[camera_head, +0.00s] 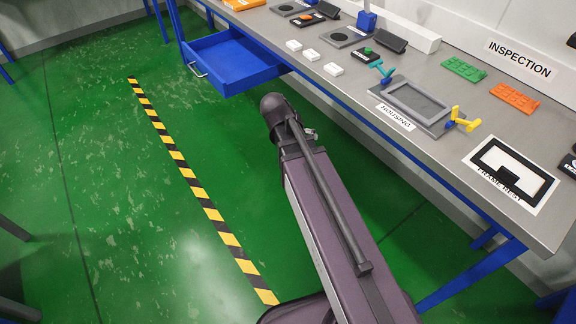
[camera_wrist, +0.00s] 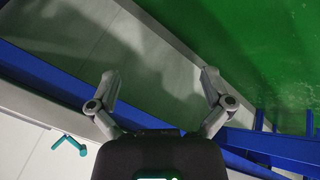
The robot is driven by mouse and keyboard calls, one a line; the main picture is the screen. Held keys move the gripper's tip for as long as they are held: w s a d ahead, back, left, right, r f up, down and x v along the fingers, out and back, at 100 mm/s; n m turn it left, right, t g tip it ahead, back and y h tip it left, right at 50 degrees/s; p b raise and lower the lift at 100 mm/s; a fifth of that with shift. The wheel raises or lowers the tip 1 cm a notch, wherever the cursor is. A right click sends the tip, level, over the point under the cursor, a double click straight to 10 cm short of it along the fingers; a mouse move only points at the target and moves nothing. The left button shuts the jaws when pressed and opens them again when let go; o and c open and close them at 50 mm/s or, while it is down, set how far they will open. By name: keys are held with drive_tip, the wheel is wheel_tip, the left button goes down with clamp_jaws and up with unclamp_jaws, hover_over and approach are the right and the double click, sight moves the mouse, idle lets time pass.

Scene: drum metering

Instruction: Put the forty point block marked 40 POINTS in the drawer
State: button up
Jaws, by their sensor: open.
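Three small white blocks stand in a row on the bench near its front edge: a left one (camera_head: 294,45), a middle one (camera_head: 312,54) and a right one (camera_head: 333,69). Their markings are too small to read, so I cannot tell which, if any, says 40 POINTS. The blue drawer (camera_head: 197,70) hangs pulled out under the bench's far left part, and its visible inside looks empty. My gripper (camera_wrist: 158,74) is open in the wrist view with nothing between its fingers. In the head view my arm mostly hides it, in front of the bench edge.
A grey housing frame (camera_head: 442,118) with a teal handle (camera_head: 381,72) and a yellow one (camera_head: 463,119) lies on the bench. The teal handle also shows in the wrist view (camera_wrist: 68,143). A green tray (camera_head: 464,69) and an orange tray (camera_head: 515,98) lie behind. Striped tape marks the open floor.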

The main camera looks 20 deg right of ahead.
drive_tip(key=s+a+f+n+g+y, duration=0.1)
drive_tip(key=s+a+f+n+y, duration=0.1)
drive_tip(key=s+a+n+y, duration=0.3)
drive_tip(key=s+a+y, duration=0.1)
drive_tip(key=s+a, duration=0.1)
drive_tip(key=shift+s+f+n, duration=0.3)
drive_tip(key=shift+s+n, duration=0.05)
drive_tip(key=shift+n, duration=0.05)
drive_tip(key=shift+c, duration=0.2)
